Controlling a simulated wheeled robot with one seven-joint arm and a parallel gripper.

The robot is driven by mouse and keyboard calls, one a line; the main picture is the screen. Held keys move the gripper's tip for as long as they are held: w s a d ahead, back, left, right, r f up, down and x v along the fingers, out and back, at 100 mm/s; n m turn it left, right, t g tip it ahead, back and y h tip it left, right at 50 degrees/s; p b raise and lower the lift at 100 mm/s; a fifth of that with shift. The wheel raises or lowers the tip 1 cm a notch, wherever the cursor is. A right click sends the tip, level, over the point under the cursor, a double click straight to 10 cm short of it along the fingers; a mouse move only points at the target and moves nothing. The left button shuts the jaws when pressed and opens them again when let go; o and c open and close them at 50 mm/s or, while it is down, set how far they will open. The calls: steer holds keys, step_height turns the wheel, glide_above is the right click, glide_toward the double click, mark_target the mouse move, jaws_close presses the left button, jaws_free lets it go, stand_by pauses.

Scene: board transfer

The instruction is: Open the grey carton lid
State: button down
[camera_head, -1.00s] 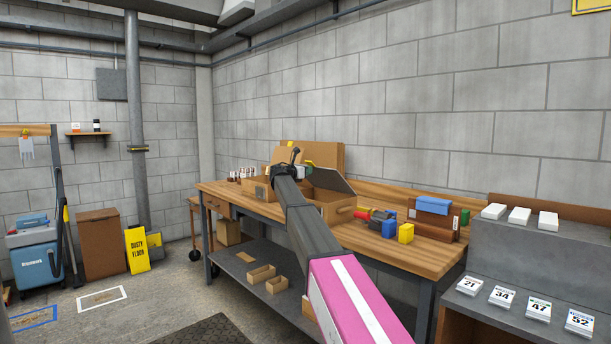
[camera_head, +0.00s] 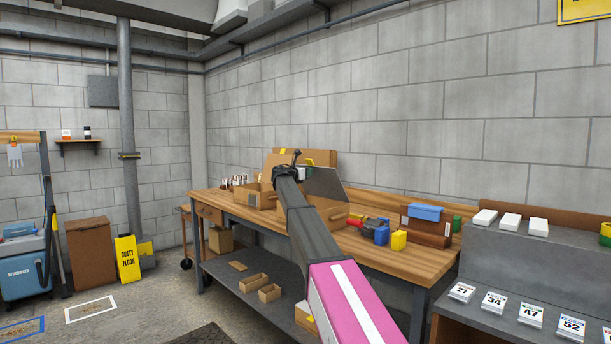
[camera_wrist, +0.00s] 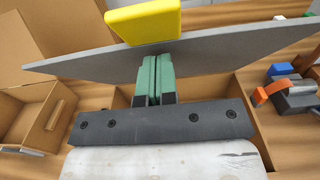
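The grey lid (camera_head: 326,186) stands tilted up from its brown carton (camera_head: 333,212) on the workbench. In the wrist view the lid (camera_wrist: 225,52) crosses the picture as a thin grey panel, with a yellow tab (camera_wrist: 145,22) at its edge. My gripper's green fingers (camera_wrist: 156,78) are together, with no clear gap. They are up against the lid's near face, just below the yellow tab; I cannot tell how firmly they touch. The carton's opening is partly visible behind my gripper. In the head view my arm hides the fingertips and part of the carton.
An open brown carton (camera_wrist: 28,115) stands to the left. To the right are red and blue tools (camera_head: 375,232), a yellow block (camera_head: 398,240) and a brown case with a blue box (camera_head: 426,212). A block wall (camera_head: 420,110) rises behind the workbench (camera_head: 390,258).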

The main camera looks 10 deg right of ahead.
mark_target(315, 172)
steer(key=shift+w+d+r, duration=0.2)
steer(key=shift+w+d, duration=0.3)
steer(key=shift+d, duration=0.2)
steer(key=shift+w+d+r, duration=0.25)
steer(key=shift+w+d, duration=0.25)
steer(key=shift+d, duration=0.15)
steer(key=shift+w+d+r, duration=0.2)
steer(key=shift+w+d, duration=0.3)
steer(key=shift+d, duration=0.2)
steer(key=x, duration=0.7)
steer(key=shift+d, duration=0.2)
steer(key=shift+w, duration=0.15)
steer(key=shift+v, duration=4)
